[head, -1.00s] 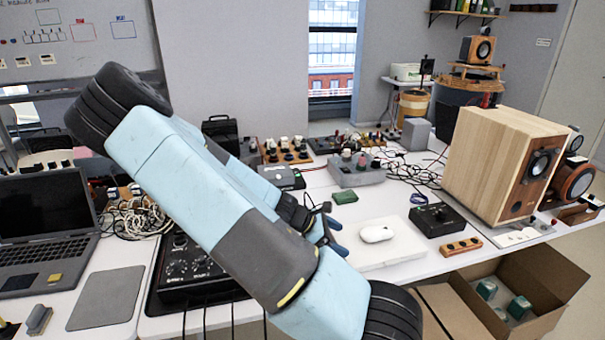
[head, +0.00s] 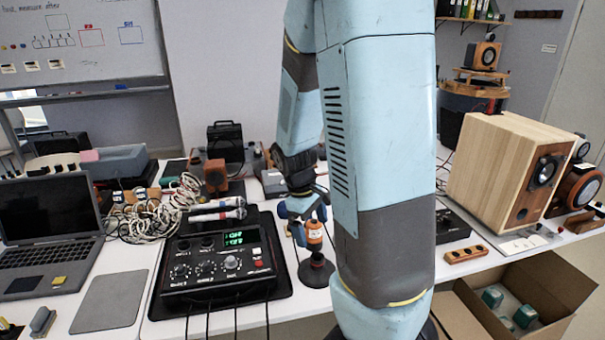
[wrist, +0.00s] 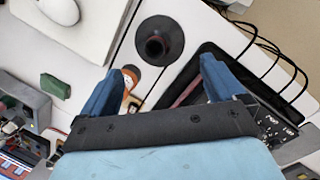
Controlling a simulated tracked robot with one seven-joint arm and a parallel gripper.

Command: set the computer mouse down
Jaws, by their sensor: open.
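The white computer mouse (wrist: 60,10) rests on a white slab (wrist: 88,42) at the top left of the wrist view, cut off by the frame's edge. In the head view my arm hides both. My gripper (wrist: 160,84) is open, with nothing held between its blue fingers. It is apart from the mouse, beside the slab. In the head view my gripper (head: 304,228) points down beside an orange-and-black item and above the table, partly hidden by my arm.
A round black base with a short stalk (wrist: 158,42) stands just beyond my fingers. The black mixer (head: 215,268) with cables is close by. A wooden speaker (head: 500,165) stands right.

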